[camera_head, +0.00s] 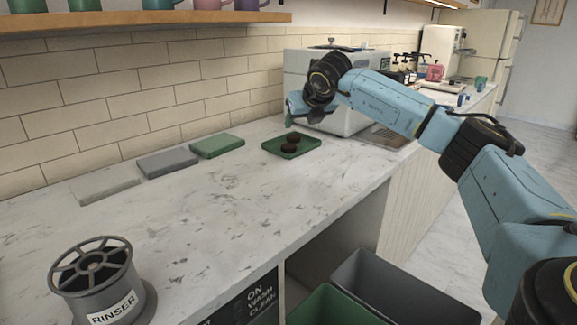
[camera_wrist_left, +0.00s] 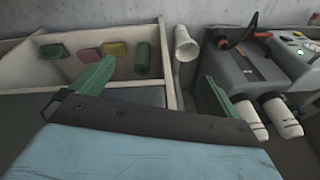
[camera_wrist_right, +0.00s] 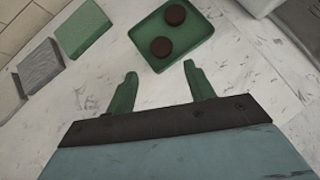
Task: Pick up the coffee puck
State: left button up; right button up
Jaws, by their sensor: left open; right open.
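Two dark brown coffee pucks lie on a small green tray (camera_head: 312,145) on the marble counter. The near puck (camera_head: 288,148) and the far puck (camera_head: 294,137) sit close together in the head view. In the right wrist view they show as one puck (camera_wrist_right: 161,47) nearer the gripper and another (camera_wrist_right: 175,15) beyond it, on the same tray (camera_wrist_right: 199,42). My right gripper (camera_wrist_right: 157,83) is open and empty, above the counter and short of the tray. My left gripper (camera_wrist_left: 152,82) is open and empty, away from the tray; it is not in the head view.
Folded green (camera_head: 217,146), grey (camera_head: 168,162) and pale (camera_head: 106,185) cloths lie along the wall. A rinser (camera_head: 96,278) stands at the counter's near left. A coffee machine (camera_head: 305,68) stands behind my right arm. Bins (camera_head: 395,292) sit below the counter edge. The middle counter is clear.

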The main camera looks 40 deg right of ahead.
jog(key=f, duration=0.1)
jog(key=b, duration=0.2)
send_near(289, 145)
jog(key=x, duration=0.3)
jog(key=shift+w, duration=0.25)
jog(key=x, duration=0.3)
jog(key=shift+f+b, duration=0.35)
jog(key=shift+b, duration=0.05)
pick_arm(q)
notch_tip(289, 145, up, 8)
jog(key=d, duration=0.3)
jog(key=shift+w+f, duration=0.2)
jog(key=shift+w, duration=0.2)
pick_arm(e)
jog(key=shift+x, duration=0.75)
jog(key=shift+w, duration=0.1)
jog(key=c, duration=0.7)
